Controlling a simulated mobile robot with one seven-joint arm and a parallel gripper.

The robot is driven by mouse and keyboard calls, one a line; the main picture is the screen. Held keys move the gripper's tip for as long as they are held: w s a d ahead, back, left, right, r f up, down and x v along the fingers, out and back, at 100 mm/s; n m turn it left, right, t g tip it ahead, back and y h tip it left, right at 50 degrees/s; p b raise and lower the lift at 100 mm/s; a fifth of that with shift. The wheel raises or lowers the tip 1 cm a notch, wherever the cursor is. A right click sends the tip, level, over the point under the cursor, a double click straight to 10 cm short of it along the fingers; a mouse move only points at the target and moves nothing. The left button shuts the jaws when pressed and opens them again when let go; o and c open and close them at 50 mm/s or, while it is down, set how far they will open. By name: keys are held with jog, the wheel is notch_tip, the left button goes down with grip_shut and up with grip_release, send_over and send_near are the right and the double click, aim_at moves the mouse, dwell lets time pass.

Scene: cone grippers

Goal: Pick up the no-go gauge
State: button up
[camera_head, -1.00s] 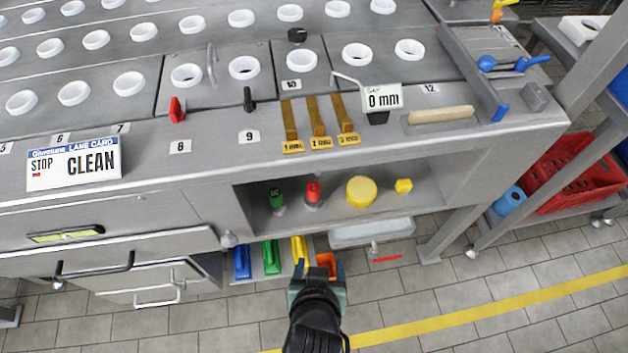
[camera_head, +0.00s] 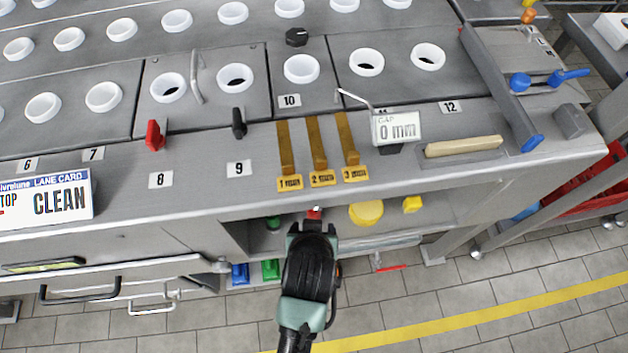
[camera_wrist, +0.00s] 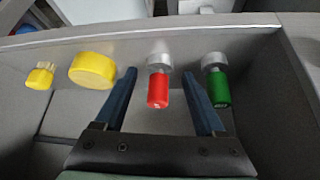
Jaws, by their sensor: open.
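The no-go gauge looks to be the red-handled plug with a grey metal end on the open shelf under the bench. In the wrist view this red gauge (camera_wrist: 158,90) appears between the two open blue fingers of my gripper (camera_wrist: 161,77), with clear space on both sides.
A round yellow tub (camera_wrist: 92,70) and a small yellow piece (camera_wrist: 39,76) share the shelf. The shelf's side walls and the bench top's front edge (camera_head: 210,212) bound the space. Blue and green bins (camera_head: 240,272) sit below. The tiled floor in front is open.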

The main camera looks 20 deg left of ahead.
jog(key=shift+w+a, duration=0.25)
jog(key=shift+w, duration=0.35)
jog(key=shift+w+a, duration=0.25)
jog(key=shift+w, duration=0.3)
jog(key=w, duration=0.1)
jog(key=w+a+f+b, duration=0.1)
jog(key=shift+w+f, duration=0.25)
jog(key=shift+w, duration=0.05)
jog(key=shift+w+a+f, duration=0.2)
jog(key=shift+w+f, duration=0.2)
jog(key=shift+f, duration=0.1)
grip_shut()
